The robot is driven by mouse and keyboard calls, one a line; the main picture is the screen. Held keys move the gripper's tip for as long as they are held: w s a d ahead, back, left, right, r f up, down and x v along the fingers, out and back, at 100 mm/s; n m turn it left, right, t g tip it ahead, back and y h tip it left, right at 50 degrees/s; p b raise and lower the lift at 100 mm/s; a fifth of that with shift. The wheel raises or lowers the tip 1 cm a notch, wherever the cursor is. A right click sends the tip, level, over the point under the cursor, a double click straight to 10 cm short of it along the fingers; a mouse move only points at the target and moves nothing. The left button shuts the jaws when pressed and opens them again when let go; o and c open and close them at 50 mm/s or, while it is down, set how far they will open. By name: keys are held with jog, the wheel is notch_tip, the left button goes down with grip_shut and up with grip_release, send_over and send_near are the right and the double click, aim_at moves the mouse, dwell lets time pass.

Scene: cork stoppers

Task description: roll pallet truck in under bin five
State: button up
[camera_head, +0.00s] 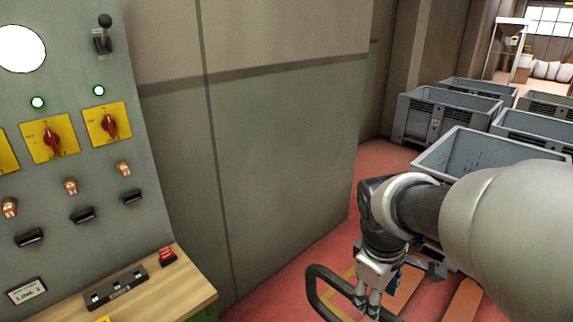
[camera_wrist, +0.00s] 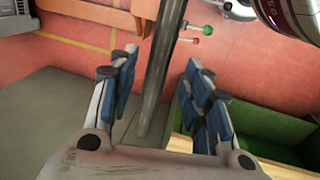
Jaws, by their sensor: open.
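The pallet truck shows a dark loop handle (camera_head: 318,283) and orange forks (camera_head: 463,302) low in the head view. My gripper (camera_head: 368,303) points down beside the handle's right side. In the wrist view my gripper (camera_wrist: 161,62) is open, with its blue-padded fingers spread. A grey metal bar (camera_wrist: 160,70) passes between them, apart from the right pads; whether it touches the left ones I cannot tell. It looks like part of the handle. Grey bins stand at the right, one nearest (camera_head: 480,150) partly behind my arm. I cannot read which is bin five.
A control panel (camera_head: 75,180) and wooden bench (camera_head: 185,290) stand at the left, beside a large grey-green cabinet (camera_head: 280,160). Another grey bin (camera_head: 437,117) stands farther back. Red floor (camera_head: 385,160) shows between cabinet and bins. Small levers with red and green knobs (camera_wrist: 208,30) show in the wrist view.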

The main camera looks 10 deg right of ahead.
jog(key=shift+w+d+f+b, duration=0.1)
jog(key=shift+f+b, duration=0.05)
jog(key=shift+f, duration=0.6)
jog(key=shift+w+d+f+b, duration=0.1)
jog(key=shift+d+f+b, duration=0.05)
jog(key=shift+f, duration=0.65)
jog(key=shift+w+d+f+b, duration=0.1)
jog(key=shift+f+b, duration=0.05)
jog(key=shift+f, duration=0.6)
grip_shut()
